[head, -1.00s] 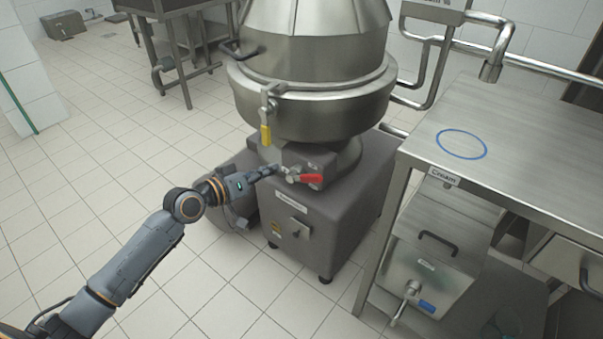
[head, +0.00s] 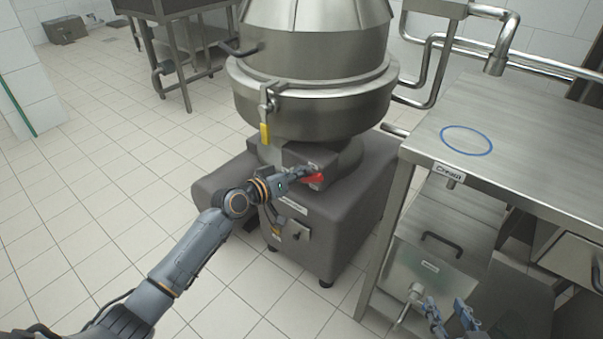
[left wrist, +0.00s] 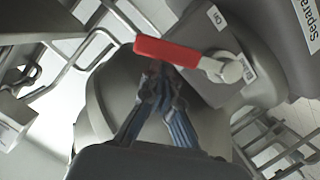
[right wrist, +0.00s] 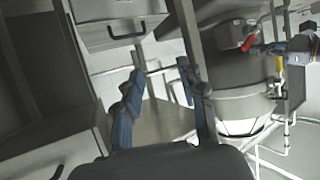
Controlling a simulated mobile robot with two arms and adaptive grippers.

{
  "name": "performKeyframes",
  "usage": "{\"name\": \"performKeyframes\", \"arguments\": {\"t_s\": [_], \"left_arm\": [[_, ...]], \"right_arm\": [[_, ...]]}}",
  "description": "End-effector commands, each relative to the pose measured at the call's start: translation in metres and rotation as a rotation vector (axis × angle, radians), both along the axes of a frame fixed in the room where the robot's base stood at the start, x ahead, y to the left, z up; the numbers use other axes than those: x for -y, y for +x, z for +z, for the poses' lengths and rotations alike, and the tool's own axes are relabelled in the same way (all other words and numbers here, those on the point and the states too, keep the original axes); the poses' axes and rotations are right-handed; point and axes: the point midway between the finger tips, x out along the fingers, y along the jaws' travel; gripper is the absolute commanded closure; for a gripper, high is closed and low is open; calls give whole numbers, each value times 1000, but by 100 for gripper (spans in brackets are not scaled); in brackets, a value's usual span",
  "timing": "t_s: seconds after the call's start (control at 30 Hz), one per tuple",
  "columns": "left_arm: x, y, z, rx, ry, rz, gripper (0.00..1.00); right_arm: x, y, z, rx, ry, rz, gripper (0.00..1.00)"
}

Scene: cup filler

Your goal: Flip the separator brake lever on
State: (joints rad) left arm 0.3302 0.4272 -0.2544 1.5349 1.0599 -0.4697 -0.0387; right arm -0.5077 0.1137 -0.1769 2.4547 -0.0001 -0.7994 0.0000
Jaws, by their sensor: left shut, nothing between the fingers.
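The red brake lever (head: 314,179) sits on the front of the separator base (head: 335,220), partly hidden by my left gripper in the head view. In the left wrist view its red handle (left wrist: 168,51) extends left from a round metal pivot (left wrist: 228,69), with small labels beside the pivot. My left gripper (head: 312,170) is shut and empty. Its fingertips (left wrist: 158,75) are right at the handle, appearing just below it in the left wrist view; I cannot tell whether they touch. My right gripper (head: 450,308) is open and empty, low in front of the cream table.
The steel separator bowl (head: 315,100) with a yellow-handled lever (head: 264,132) stands above the base. The steel table (head: 500,130) with a blue ring and Cream label is on the right.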

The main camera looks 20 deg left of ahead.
Motion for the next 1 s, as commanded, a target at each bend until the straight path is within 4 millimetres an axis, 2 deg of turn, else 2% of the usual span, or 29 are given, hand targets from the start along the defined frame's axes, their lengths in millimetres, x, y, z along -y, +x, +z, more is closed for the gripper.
{"name": "performKeyframes", "arguments": {"t_s": [0.4, 1.0], "left_arm": [[1, -1, -1, 7, 19, 0, 100], [6, -3, -10, 47, 141, -3, 100]], "right_arm": [[0, -2, -2, -17, -4, 0, 60], [11, -22, -25, -175, -43, -14, 60]]}}
